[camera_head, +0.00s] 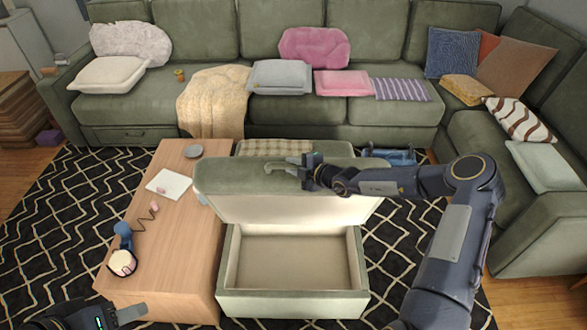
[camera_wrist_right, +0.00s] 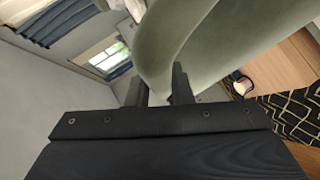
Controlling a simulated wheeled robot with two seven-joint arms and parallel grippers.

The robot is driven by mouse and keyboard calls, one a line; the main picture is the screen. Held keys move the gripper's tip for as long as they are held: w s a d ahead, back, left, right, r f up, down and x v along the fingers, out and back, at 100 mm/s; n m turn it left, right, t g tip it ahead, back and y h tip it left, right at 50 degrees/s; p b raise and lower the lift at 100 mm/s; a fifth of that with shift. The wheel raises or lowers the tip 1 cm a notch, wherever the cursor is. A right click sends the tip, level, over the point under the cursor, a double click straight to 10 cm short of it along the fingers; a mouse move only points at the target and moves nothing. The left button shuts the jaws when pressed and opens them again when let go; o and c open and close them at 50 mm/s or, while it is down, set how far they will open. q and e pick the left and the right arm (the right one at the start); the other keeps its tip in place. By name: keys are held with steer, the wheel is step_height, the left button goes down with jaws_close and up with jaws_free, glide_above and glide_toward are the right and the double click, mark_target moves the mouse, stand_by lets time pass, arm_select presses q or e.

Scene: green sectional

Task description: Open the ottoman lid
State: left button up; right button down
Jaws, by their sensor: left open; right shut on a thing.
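The green ottoman (camera_head: 292,302) stands in the middle of the rug with its lid (camera_head: 262,182) tilted up, and its empty beige inside shows. My right gripper (camera_head: 284,167) is shut on the lid near the top edge in the head view. In the right wrist view the fingers (camera_wrist_right: 160,88) close around the edge of the green lid (camera_wrist_right: 205,60). My left gripper (camera_head: 125,314) is open and empty at the lower left, near the front end of the wooden table.
A green sectional sofa (camera_head: 370,115) with cushions runs behind and to the right. Patterned rug (camera_head: 60,220) lies around them.

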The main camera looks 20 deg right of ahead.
steer(key=c, duration=1.3)
jaws_free()
steer(key=v, duration=0.7)
steer(key=shift+s+d+b, duration=0.2)
steer(key=shift+s+b, duration=0.15)
steer(key=shift+b, duration=0.1)
steer(key=shift+r, duration=0.1)
